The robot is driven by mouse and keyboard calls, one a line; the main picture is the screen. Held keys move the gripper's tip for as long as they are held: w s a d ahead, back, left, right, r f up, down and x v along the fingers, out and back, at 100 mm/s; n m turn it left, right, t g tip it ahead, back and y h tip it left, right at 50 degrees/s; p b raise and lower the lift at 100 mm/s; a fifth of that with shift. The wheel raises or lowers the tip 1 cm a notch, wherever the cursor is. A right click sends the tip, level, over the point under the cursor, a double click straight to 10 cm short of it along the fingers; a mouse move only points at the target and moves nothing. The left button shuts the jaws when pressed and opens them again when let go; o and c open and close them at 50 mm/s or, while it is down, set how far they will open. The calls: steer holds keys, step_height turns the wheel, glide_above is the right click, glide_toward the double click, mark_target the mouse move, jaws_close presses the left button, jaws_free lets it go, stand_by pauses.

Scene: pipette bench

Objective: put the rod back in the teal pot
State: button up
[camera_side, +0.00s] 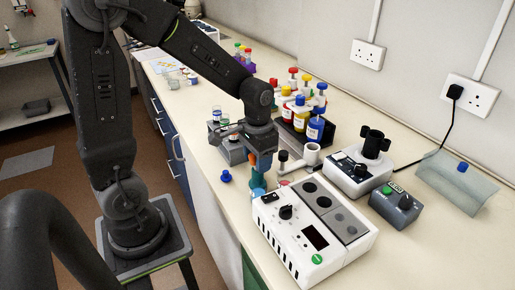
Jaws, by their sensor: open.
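My gripper (260,165) hangs pointing down over the bench, just behind the white instrument. Its jaws are open. A teal-blue piece (258,181) shows right below the fingertips, partly hidden by them and by the white instrument; it may be the teal pot. I cannot tell whether the fingers touch it. I cannot make out the rod clearly; it may be hidden by the gripper or too small to see.
A white instrument (277,240) with round wells stands in front. A rack of colour-capped bottles (292,136) stands behind the gripper. A white mixer (349,181) and a grey box (397,207) stand to the right. A blue cap (226,175) lies left of the gripper.

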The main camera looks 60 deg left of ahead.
step_height(320, 180, up, 14)
steer(key=f, duration=0.1)
steer(key=s+d+t, duration=0.5)
steer(key=s+d, duration=0.1)
steer(key=s, duration=0.4)
steer(key=shift+s+d+m+t, duration=0.25)
steer(key=shift+s+m+t, duration=0.05)
steer(key=shift+s, duration=0.05)
steer(key=shift+c, duration=0.2)
stand_by(1.4)
